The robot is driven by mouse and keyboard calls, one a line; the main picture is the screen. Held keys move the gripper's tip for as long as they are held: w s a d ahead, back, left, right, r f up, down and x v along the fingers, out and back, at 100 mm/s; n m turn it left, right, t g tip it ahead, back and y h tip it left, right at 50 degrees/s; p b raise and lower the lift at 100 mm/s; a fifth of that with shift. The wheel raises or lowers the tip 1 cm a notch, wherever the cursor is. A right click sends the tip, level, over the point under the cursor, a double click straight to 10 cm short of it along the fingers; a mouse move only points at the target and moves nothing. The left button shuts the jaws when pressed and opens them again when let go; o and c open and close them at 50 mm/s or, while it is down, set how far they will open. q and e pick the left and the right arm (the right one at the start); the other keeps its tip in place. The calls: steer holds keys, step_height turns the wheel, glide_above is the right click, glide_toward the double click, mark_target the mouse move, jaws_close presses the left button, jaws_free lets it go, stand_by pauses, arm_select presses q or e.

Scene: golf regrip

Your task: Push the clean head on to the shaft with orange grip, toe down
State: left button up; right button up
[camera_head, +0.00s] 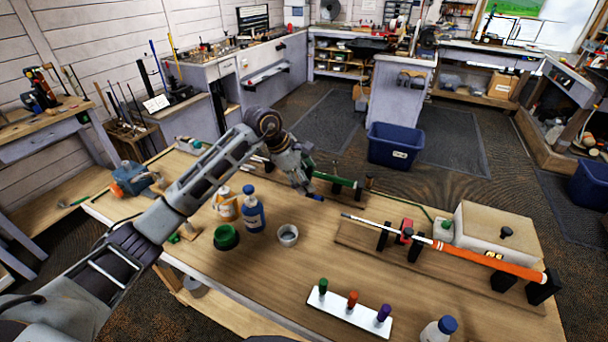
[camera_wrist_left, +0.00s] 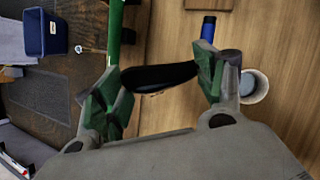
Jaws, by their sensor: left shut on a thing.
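My left gripper (camera_head: 306,182) is above the far middle of the bench. In the left wrist view its green-padded fingers (camera_wrist_left: 160,88) are shut on a dark club head (camera_wrist_left: 158,75). Which way the toe points is unclear. The shaft with orange grip (camera_head: 488,260) lies across black supports, held at a red clamp (camera_head: 406,230). Its bare end (camera_head: 347,216) points left toward the gripper, apart from the head. My right gripper is out of view.
A green grip (camera_head: 335,180) lies behind the gripper. A blue-capped bottle (camera_head: 252,212), green bowl (camera_head: 226,237) and small grey cup (camera_head: 288,235) stand left. A white rack (camera_head: 350,314) with coloured pegs is in front. A beige box (camera_head: 492,228) stands behind the shaft.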

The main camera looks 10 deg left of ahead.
arm_select(q)
steer(key=shift+s+d+f, duration=0.1)
steer(key=shift+d+f, duration=0.5)
steer(key=shift+f, duration=0.2)
steer(key=shift+s+d+f+b, duration=0.15)
steer(key=shift+d+f+b, duration=0.25)
steer(key=shift+d, duration=0.4)
steer(key=shift+s+d+f+b, duration=0.2)
steer(key=shift+d+f, duration=0.25)
steer(key=shift+d, duration=0.3)
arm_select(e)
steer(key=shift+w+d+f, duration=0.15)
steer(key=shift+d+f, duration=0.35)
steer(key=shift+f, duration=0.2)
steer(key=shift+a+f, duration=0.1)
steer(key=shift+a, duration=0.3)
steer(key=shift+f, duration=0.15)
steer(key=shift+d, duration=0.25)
arm_select(q)
steer(key=shift+b, duration=0.45)
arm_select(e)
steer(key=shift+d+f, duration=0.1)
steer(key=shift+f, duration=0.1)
arm_select(q)
steer(key=shift+w, duration=0.1)
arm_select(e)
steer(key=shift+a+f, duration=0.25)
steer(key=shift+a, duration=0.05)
